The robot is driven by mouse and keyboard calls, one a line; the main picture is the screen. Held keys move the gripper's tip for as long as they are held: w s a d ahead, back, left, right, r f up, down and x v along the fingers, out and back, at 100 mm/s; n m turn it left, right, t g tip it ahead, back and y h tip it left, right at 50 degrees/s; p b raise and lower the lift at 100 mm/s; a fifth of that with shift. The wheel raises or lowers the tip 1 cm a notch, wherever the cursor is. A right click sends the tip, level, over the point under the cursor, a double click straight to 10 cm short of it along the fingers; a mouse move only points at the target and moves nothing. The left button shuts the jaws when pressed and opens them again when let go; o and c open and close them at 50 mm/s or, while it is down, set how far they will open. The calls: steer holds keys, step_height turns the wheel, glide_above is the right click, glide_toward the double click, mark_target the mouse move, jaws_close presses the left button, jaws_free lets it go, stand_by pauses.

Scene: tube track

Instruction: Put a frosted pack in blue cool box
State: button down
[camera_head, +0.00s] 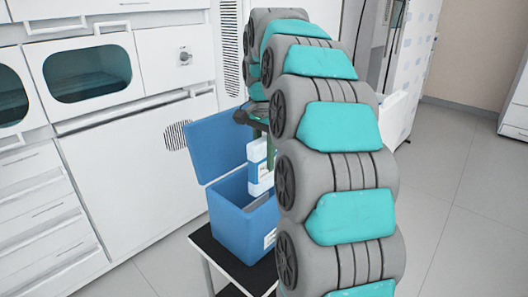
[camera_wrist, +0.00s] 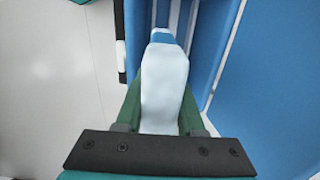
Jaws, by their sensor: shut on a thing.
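The blue cool box (camera_head: 238,232) stands with its lid (camera_head: 212,146) raised at the back left. A white pack (camera_head: 256,165) with a blue band and printed marks hangs over the box opening, its lower end at about rim height. I cannot tell whether that end is inside the box. My gripper (camera_head: 270,158) is shut on the pack; my arm hides part of it. In the wrist view, my gripper's green fingers (camera_wrist: 160,108) are on both sides of the pale, frosted-looking pack (camera_wrist: 164,80), with blue box panels (camera_wrist: 275,75) on the right.
The box stands on a small dark-topped table (camera_head: 217,259) with white legs. White cabinets (camera_head: 140,165) with teal windows line the left. Grey floor (camera_head: 450,235) is open on the right. My arm covers the middle of the head view.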

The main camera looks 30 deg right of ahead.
mark_target(264, 186)
steer(key=shift+f, duration=0.3)
steer(key=shift+f, duration=0.15)
steer(key=shift+f+b, duration=1.15)
steer(key=shift+f, duration=1.2)
steer(key=shift+f, duration=0.15)
steer(key=shift+f+b, duration=0.7)
steer(key=shift+f, duration=0.9)
steer(key=shift+f, duration=0.1)
steer(key=shift+f+b, duration=0.45)
steer(key=shift+f, duration=0.7)
steer(key=shift+f, duration=0.1)
steer(key=shift+f+b, duration=0.5)
steer(key=shift+f, duration=0.8)
